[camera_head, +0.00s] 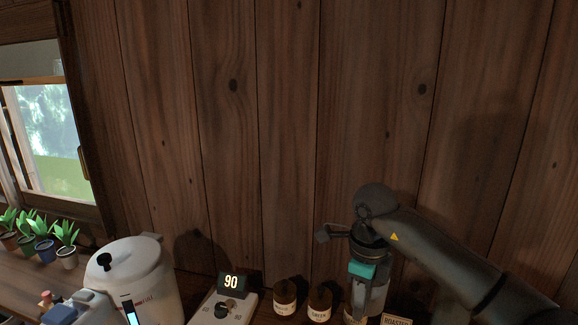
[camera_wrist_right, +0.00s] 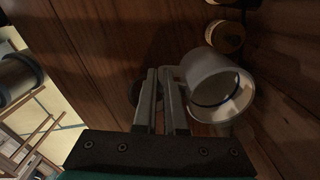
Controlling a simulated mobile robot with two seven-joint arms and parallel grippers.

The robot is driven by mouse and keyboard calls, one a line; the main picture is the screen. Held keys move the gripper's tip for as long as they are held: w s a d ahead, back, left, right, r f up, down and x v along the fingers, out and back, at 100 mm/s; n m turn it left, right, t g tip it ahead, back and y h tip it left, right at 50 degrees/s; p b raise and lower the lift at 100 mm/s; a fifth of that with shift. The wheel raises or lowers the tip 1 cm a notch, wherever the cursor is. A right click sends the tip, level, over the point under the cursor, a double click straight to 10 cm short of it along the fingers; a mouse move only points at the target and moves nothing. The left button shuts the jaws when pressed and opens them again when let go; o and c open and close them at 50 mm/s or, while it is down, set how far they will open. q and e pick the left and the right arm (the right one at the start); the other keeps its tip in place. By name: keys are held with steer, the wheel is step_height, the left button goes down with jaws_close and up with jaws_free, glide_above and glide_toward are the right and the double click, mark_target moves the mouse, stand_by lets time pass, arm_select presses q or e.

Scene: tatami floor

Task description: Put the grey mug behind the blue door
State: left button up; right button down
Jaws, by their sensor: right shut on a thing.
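The grey mug (camera_wrist_right: 205,82) shows in the right wrist view, tilted, with its open mouth facing the lower right of the picture. My right gripper (camera_wrist_right: 164,72) is shut at the mug's left side; the exact contact, probably at the handle, is hard to make out. In the head view my right gripper (camera_head: 368,296) points down among the labelled jars near the wooden wall, and the mug cannot be told apart there. The blue door is not in view.
Brown labelled jars (camera_head: 320,302) stand close to the left of my right gripper, with a "ROASTED" label (camera_head: 396,320) to its right. A device reading 90 (camera_head: 231,283) and a white lidded appliance (camera_head: 135,275) stand further left. Potted plants (camera_head: 42,249) line the window.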

steer(key=s+d+r+n+b, duration=0.1)
steer(key=s+d+r+n, duration=0.1)
steer(key=s+n, duration=1.2)
steer(key=shift+r+n+b, duration=0.35)
steer(key=shift+n+b, duration=0.05)
steer(key=shift+n, duration=4.8)
steer(key=f+m+p, duration=0.1)
steer(key=f, duration=0.4)
steer(key=w+a+f+p, duration=0.1)
steer(key=f, duration=0.4)
steer(key=w+f+m+p, duration=0.1)
steer(key=f, duration=0.5)
steer(key=shift+a+m, duration=0.3)
steer(key=shift+a, duration=0.1)
steer(key=shift+w+f, duration=0.1)
steer(key=shift+f, duration=1.7)
